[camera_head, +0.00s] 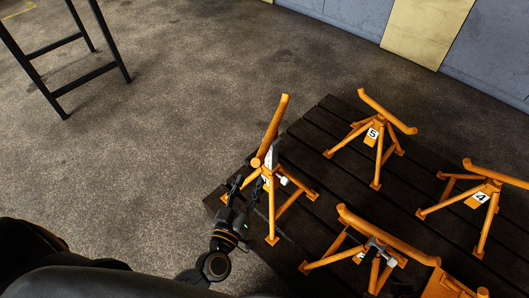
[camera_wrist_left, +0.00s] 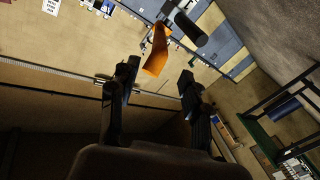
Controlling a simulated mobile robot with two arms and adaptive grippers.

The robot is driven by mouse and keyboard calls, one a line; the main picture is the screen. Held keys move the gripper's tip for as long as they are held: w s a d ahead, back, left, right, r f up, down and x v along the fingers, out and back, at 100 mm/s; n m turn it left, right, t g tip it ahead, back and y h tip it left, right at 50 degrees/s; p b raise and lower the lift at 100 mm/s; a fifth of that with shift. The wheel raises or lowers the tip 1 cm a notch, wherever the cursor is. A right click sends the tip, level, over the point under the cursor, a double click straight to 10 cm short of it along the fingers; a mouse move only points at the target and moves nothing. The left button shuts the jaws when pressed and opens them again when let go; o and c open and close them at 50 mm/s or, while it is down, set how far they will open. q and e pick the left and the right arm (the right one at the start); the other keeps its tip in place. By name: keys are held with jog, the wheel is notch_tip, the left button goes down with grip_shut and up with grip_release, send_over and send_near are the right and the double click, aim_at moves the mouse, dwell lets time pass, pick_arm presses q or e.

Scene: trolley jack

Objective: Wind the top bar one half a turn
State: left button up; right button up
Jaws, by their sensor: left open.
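Several orange stands with tilted top bars stand on a dark slatted platform. The nearest to my gripper is the left stand, whose top bar (camera_head: 277,120) slants up and away; its number plate is mostly hidden. My left gripper (camera_head: 246,186) is open and empty, just left of and below this bar, apart from it as far as I can tell. In the left wrist view the open gripper (camera_wrist_left: 158,75) faces an orange bar end (camera_wrist_left: 156,52), which shows beyond the fingertips with a dark cylindrical part (camera_wrist_left: 190,28) beside it.
Stand 5 (camera_head: 378,128) is at the back and stand 4 (camera_head: 480,192) at the right. A front stand (camera_head: 381,238) has a grey part on its bar; its number is unreadable. The platform (camera_head: 320,125) has bare slats between stands. A black frame (camera_head: 55,45) stands at far left.

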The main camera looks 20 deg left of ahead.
aim_at(256, 168)
pick_arm(q)
jog(key=w, duration=0.6)
jog(key=shift+w+b, duration=0.35)
jog(key=shift+w, duration=0.05)
jog(key=w+b, duration=0.1)
jog(key=w, duration=0.5)
jog(key=shift+w, duration=0.25)
pick_arm(e)
jog(key=shift+s+r, duration=0.35)
jog(key=shift+r, duration=0.15)
pick_arm(q)
grip_shut()
